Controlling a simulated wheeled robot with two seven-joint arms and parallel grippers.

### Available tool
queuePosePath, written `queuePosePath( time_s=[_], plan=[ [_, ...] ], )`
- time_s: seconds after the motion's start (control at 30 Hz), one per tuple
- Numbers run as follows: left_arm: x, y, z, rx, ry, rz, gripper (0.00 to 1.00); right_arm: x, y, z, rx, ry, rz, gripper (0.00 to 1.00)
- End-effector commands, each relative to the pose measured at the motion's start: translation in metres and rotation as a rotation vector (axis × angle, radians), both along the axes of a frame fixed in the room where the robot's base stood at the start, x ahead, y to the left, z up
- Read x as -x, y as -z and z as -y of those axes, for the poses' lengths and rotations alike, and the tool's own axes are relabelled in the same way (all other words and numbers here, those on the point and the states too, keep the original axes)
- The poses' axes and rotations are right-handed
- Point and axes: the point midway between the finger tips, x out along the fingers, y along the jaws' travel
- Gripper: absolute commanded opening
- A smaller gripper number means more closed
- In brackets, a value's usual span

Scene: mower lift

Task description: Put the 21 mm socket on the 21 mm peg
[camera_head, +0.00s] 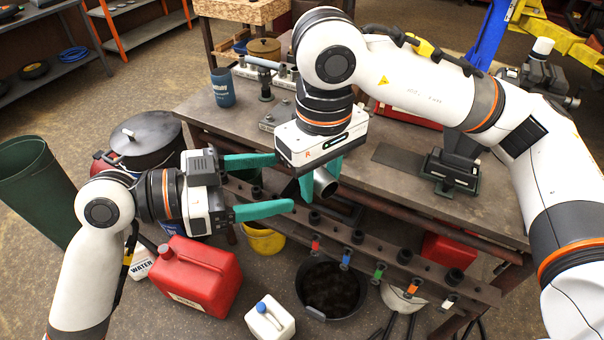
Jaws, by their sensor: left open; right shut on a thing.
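My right gripper (320,178) is shut on a shiny metal socket (325,185), holding it in front of the workbench edge, above the rail. Its size marking cannot be read. The rail (384,252) runs along the bench front and carries several dark, round pieces on top and coloured tags on its face: red (315,243), blue (346,258), green (379,271), orange (414,286) and white (450,300). I cannot tell which peg is 21 mm; part of the rail is hidden behind my grippers. My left gripper (285,183) is open and empty, left of the socket.
The workbench (400,185) holds a blue cup (222,88) and a dark clamp-like fixture (452,170). Below stand a red can (195,275), a white jug (270,320), a black bucket (330,290) and a yellow bucket (262,240). A black pot (147,135) stands at left.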

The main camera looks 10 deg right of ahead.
Motion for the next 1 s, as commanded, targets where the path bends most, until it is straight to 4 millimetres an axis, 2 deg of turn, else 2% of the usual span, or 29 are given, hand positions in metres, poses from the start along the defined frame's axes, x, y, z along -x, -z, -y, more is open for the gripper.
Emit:
queuePosePath(
  time_s=[0.1, 0.3, 0.47, 0.73, 0.77, 1.0],
  plan=[
    [-0.002, 0.003, 0.023, 0.004, 0.003, -0.002, 0.72, 0.0, 0.0, 0.0, 0.0, 0.0, 0.0, 0.0],
    [-0.005, 0.007, 0.049, 0.001, 0.0, -0.003, 0.72, 0.0, 0.0, 0.0, 0.0, 0.0, 0.0, 0.0],
    [-0.005, 0.009, 0.058, 0.0, -0.001, -0.001, 0.72, 0.0, 0.0, 0.0, 0.0, 0.0, 0.0, 0.0],
    [-0.006, 0.009, 0.059, 0.0, -0.001, -0.001, 0.72, 0.0, 0.0, 0.0, 0.0, 0.0, 0.0, 0.0],
    [-0.005, 0.009, 0.059, 0.0, -0.001, -0.001, 0.7, 0.0, 0.0, 0.0, 0.0, 0.0, 0.0, 0.0],
    [-0.007, 0.009, 0.059, 0.0, -0.005, 0.0, 0.31, 0.001, 0.0, 0.0, 0.0, -0.002, -0.002, 0.0]
  ],
)
